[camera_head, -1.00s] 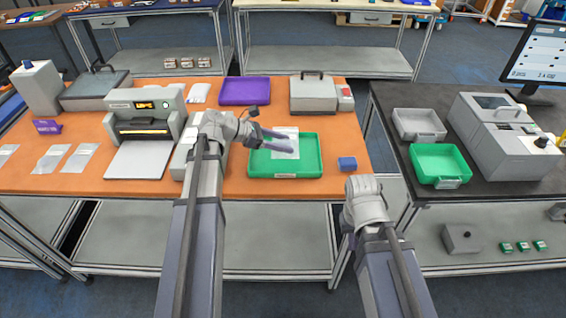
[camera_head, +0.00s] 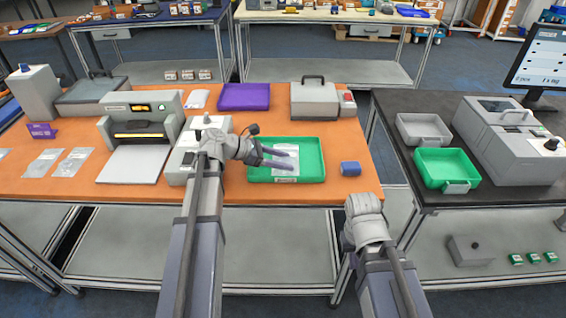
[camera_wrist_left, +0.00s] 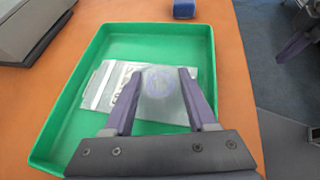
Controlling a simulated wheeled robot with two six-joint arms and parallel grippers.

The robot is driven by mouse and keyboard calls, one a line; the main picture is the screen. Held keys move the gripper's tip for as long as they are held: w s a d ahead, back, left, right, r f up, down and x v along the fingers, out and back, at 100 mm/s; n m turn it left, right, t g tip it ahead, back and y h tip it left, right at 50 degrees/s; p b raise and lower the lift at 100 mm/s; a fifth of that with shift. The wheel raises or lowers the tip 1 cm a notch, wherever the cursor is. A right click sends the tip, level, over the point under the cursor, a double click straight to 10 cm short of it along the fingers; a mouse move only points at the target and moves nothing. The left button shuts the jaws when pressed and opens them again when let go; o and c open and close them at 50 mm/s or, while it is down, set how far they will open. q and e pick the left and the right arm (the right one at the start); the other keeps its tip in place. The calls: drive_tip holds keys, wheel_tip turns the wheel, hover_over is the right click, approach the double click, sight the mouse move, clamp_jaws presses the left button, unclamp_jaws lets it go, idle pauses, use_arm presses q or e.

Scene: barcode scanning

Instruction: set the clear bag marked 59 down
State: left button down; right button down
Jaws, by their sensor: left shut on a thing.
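The clear bag (camera_head: 285,170) is inside the green tray (camera_head: 318,175) on the orange table. In the left wrist view the bag (camera_wrist_left: 128,88) shows a pale strip and dark print; I cannot read the number 59. My left gripper (camera_head: 296,158) is over the tray (camera_wrist_left: 60,122), its fingers (camera_wrist_left: 160,86) shut on the bag, with a cloudy round patch between them. I cannot tell whether the bag rests fully on the tray floor. My right gripper (camera_wrist_left: 296,45) shows only partly at the right edge of the left wrist view; its opening is not clear.
A blue block (camera_head: 350,168) sits right of the tray. A purple tray (camera_head: 244,96) and a grey case (camera_head: 314,100) stand behind it. A printer-like machine (camera_head: 140,125) is to the left. Another green bin (camera_head: 446,167) is on the black table.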

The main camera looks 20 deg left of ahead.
use_arm(q)
drive_tip(key=shift+f, duration=0.15)
drive_tip(key=shift+c, duration=1)
unclamp_jaws()
drive_tip(key=shift+r, duration=0.3)
drive_tip(key=p+v, duration=0.5)
drive_tip(key=v, duration=0.5)
drive_tip(key=shift+s+a+r, duration=0.1)
drive_tip(key=shift+a, duration=0.15)
drive_tip(key=shift+s+a+r+p, duration=0.2)
drive_tip(key=shift+s+a+p, duration=0.2)
drive_tip(key=shift+a, duration=0.15)
